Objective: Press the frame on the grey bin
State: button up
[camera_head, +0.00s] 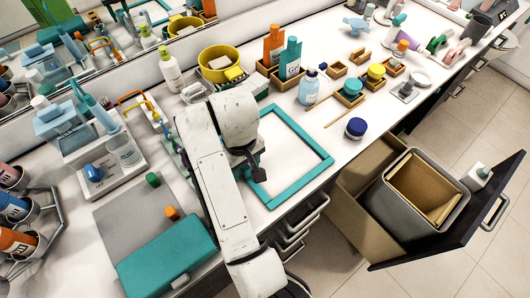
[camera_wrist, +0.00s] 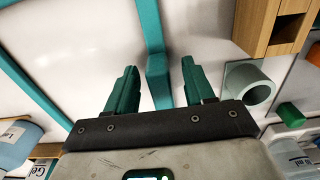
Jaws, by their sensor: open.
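A flat teal square frame (camera_head: 303,136) lies on the white counter beside my arm, its left part partly hidden by the arm. My gripper (camera_head: 254,172) is over the frame's left side. In the wrist view my open gripper (camera_wrist: 158,86) has one finger on each side of a teal frame bar (camera_wrist: 150,28), with visible gaps to both. I cannot tell its exact height over the bar. The grey bin (camera_head: 386,208) stands in a pulled-out drawer at the right, below the counter, with a tan inside.
Bottles, wooden trays and a yellow pot (camera_head: 219,64) crowd the counter behind the frame. A dark blue jar (camera_head: 355,128) stands near the front edge. A teal case (camera_head: 167,256) lies at the left. The open drawer front (camera_head: 482,205) juts over the floor.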

jog(key=shift+c, duration=0.4)
grip_shut()
